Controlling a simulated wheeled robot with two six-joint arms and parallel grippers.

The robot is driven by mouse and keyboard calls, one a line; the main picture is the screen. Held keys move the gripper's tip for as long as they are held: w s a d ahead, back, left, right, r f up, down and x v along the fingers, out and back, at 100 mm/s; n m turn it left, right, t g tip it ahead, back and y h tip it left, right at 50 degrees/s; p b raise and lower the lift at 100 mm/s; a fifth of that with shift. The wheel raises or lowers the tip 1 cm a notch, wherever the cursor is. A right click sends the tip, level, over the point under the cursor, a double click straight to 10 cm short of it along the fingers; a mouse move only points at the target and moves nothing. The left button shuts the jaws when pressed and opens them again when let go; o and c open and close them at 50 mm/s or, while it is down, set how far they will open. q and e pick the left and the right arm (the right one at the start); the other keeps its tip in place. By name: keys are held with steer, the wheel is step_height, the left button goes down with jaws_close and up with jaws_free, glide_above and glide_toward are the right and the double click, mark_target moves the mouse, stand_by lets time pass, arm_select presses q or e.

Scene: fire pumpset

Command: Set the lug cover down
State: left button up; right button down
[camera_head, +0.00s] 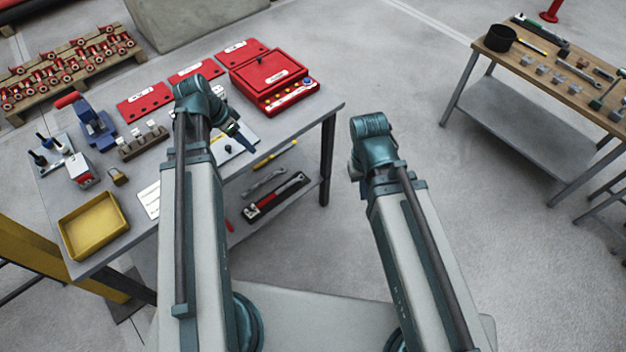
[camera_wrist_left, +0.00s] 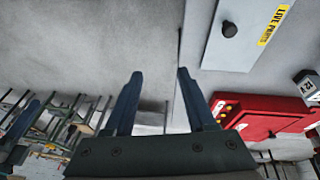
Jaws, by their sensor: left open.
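The lug cover, a pale grey plate with a black knob and a yellow "LIVE PARTS" label, lies on the grey table in the left wrist view (camera_wrist_left: 222,52). In the head view the cover (camera_head: 233,154) is partly hidden by my left arm. My left gripper (camera_wrist_left: 160,74) is open with nothing between its fingers, apart from the cover and to its left in the wrist view. In the head view the left gripper (camera_head: 240,136) is over the cover's area. My right gripper's fingers are hidden behind its wrist (camera_head: 358,178) in the head view.
A red box (camera_head: 272,78) stands at the table's far right corner. Red plates (camera_head: 145,102), a blue vise (camera_head: 95,125), a padlock (camera_head: 118,176) and a yellow tray (camera_head: 92,226) are also on the table (camera_head: 310,122). A wooden bench (camera_head: 540,70) stands at right.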

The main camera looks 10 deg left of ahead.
arm_select(q)
steer(key=s+d+n+y, duration=0.1)
steer(key=s+d, duration=0.2)
steer(key=d, duration=0.4)
steer(key=s+d+n+g+y, duration=0.1)
steer(key=s+d+y, duration=0.1)
steer(key=d, duration=0.5)
steer(key=s+d+f+n+g+y, duration=0.1)
steer(key=s+d, duration=0.4)
steer(key=d, duration=0.3)
steer(key=shift+y, duration=0.4)
steer(key=shift+d, duration=0.1)
